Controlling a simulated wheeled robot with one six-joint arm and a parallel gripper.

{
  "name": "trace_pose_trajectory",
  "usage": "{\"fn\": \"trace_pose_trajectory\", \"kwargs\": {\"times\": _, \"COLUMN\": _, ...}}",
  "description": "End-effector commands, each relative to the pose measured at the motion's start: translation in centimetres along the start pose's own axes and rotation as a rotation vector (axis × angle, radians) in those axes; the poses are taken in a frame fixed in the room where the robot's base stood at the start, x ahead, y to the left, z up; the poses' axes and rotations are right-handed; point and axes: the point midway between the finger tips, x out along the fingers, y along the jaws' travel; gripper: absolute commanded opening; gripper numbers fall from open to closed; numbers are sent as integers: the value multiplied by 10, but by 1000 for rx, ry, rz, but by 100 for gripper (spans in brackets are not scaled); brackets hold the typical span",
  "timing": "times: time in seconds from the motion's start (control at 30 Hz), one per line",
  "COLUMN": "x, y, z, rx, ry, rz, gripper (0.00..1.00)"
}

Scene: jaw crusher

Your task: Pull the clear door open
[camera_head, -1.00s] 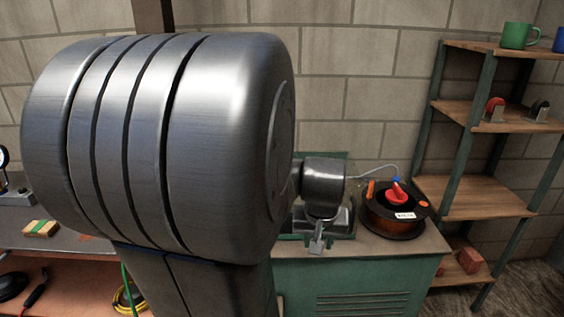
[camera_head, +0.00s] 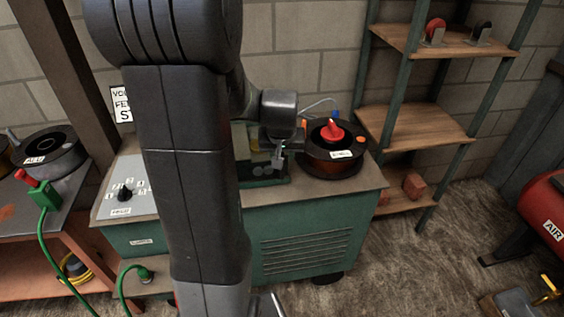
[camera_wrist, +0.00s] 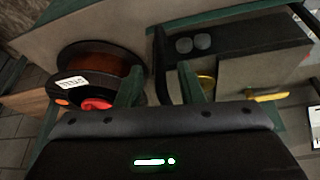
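A dark green wire-feeder box (camera_head: 266,182) stands on a green machine cabinet (camera_head: 305,240), left of a wire spool (camera_head: 330,170) with a red knob. The wrist view looks into the box (camera_wrist: 262,72), with grey rollers and yellow parts inside. The clear door's pane is hard to make out against it. My gripper (camera_wrist: 160,84) is open, its two green-tinted fingers apart with nothing visibly held. One finger overlaps the spool (camera_wrist: 100,65) in the picture, the other the box. Contact cannot be told. In the head view my wrist hides part of the box.
A shelf rack (camera_head: 420,125) stands right of the cabinet. A control panel (camera_head: 125,190) with a knob is at the cabinet's left. A workbench (camera_head: 85,225) is at far left.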

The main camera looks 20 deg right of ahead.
Motion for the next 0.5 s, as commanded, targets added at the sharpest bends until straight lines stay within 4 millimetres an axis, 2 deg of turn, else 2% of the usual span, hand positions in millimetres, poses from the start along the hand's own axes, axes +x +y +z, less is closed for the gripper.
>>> {"fn": "trace_pose_trajectory", "kwargs": {"times": 0.2, "x": 33, "y": 0, "z": 1, "rx": 0, "ry": -4, "rz": 0, "gripper": 34}}
{"fn": "trace_pose_trajectory", "kwargs": {"times": 0.5, "x": 53, "y": 0, "z": 0, "rx": 0, "ry": -1, "rz": 0, "gripper": 34}}
